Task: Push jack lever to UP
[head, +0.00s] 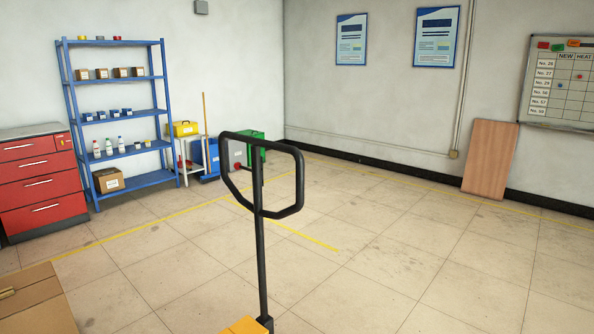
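A black pallet-jack handle (260,240) stands upright near the bottom middle of the head view, with a closed loop grip at its top. Its foot joins an orange jack body (246,326), of which only a small part shows at the bottom edge. I cannot make out a separate lever on the handle or its setting. Neither of my grippers is in view.
A cardboard box (36,305) is at the lower left. A red drawer cabinet (40,182) and blue shelf rack (117,118) stand along the left wall. A wooden board (489,160) leans at the right wall. The tiled floor (400,265) right of the handle is clear.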

